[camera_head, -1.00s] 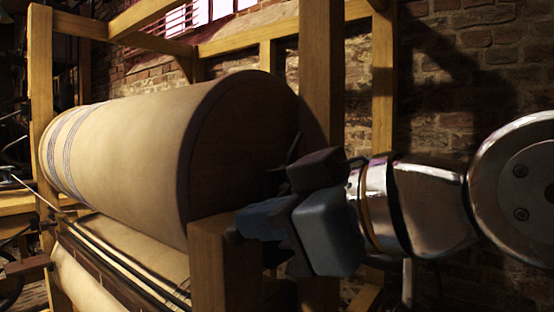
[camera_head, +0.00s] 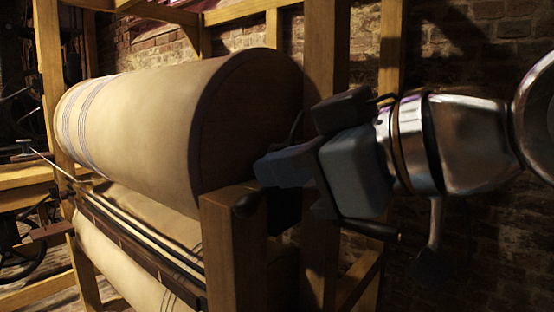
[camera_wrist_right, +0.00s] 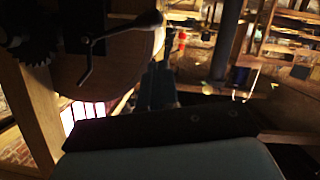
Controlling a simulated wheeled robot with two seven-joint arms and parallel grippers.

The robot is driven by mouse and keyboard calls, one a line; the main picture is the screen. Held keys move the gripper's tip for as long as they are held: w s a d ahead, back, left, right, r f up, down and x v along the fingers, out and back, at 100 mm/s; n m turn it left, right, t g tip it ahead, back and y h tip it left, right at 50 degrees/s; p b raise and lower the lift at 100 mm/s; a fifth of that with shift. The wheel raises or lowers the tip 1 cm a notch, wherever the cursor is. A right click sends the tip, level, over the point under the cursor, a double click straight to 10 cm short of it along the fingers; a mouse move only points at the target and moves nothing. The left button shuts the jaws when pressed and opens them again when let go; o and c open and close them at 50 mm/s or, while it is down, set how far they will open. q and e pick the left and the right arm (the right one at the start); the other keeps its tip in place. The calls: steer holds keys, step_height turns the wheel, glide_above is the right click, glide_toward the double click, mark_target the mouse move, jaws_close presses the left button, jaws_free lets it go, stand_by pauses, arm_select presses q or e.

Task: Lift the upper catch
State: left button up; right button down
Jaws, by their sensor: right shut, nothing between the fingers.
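The upper catch cannot be singled out for sure. In the right wrist view a dark bent metal lever (camera_wrist_right: 118,30) lies beside a dark toothed wheel (camera_wrist_right: 32,45), at the end of a round wooden roll. In the head view the cloth-wrapped roll (camera_head: 140,115) rests in a wooden frame, and its toothed wheel is hidden. My right gripper (camera_head: 272,170) is at the roll's right end, just behind the top of a wooden post. Its fingers also show in the right wrist view (camera_wrist_right: 155,85), shut and empty, to the right of the lever. Contact cannot be told.
A tall upright (camera_head: 325,60) rises behind the gripper. A brick wall (camera_head: 475,60) is behind. Dark rods (camera_head: 140,235) run below the roll.

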steer(key=v, duration=0.8)
steer(key=shift+d, duration=0.3)
steer(key=shift+s+f, duration=0.1)
